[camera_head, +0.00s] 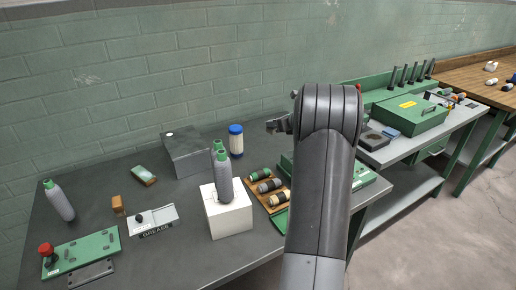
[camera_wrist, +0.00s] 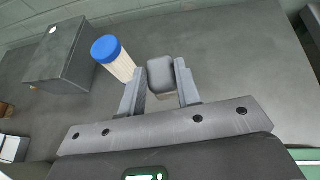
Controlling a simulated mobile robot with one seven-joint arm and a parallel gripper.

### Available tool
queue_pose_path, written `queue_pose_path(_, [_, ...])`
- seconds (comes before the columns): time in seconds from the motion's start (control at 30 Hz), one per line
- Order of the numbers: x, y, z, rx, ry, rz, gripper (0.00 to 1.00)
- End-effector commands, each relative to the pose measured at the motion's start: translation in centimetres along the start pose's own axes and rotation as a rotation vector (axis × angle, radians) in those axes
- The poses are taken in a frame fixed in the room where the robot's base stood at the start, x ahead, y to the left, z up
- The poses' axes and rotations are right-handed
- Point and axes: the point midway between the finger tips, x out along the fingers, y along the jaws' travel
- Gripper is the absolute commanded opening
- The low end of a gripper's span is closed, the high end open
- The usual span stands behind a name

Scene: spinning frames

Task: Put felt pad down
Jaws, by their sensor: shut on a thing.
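My gripper (camera_wrist: 157,92) is shut on a small grey block with rounded edges, which I take to be the felt pad (camera_wrist: 161,74). In the wrist view the pad sits between the two fingers, with the grey table top behind it. Whether the pad touches the table I cannot tell. In the head view my arm hides most of the gripper; only part of it (camera_head: 279,125) shows left of the wrist, near the back of the dark grey table (camera_head: 100,196). I cannot make out the pad there.
A blue-capped container (camera_head: 236,142) and a grey metal box (camera_head: 186,152) stand near the gripper. A wooden rack (camera_head: 266,200) holds several rolls. A green plate (camera_head: 82,252) lies front left. Bare table shows behind the pad.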

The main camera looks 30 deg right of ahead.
Motion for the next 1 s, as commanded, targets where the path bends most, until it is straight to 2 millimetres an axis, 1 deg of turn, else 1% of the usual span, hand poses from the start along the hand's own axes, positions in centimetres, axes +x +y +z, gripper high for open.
queue_pose_path(0.03, [-0.6, -1.4, -0.2, 0.02, -0.001, -0.042, 0.05])
queue_pose_path(0.1, [-1.3, -2.9, -0.4, 0.043, -0.001, -0.088, 0.05])
queue_pose_path(0.2, [-1.8, -4.1, -0.7, 0.062, 0.0, -0.128, 0.05])
queue_pose_path(0.27, [-1.5, -4.3, -0.8, 0.068, 0.0, -0.139, 0.05])
queue_pose_path(0.37, [0.0, -3.8, -1.1, 0.07, 0.001, -0.142, 0.05])
queue_pose_path(0.6, [6.0, -1.3, -1.9, 0.07, 0.002, -0.139, 0.05])
queue_pose_path(0.7, [8.1, -0.5, -2.2, 0.07, 0.001, -0.14, 0.05])
queue_pose_path(0.83, [9.9, 0.1, -2.4, 0.069, 0.0, -0.143, 0.05])
queue_pose_path(0.93, [10.5, 0.4, -2.5, 0.068, 0.0, -0.142, 0.05])
queue_pose_path(1.0, [10.8, 0.5, -3.1, 0.071, 0.001, -0.142, 0.05])
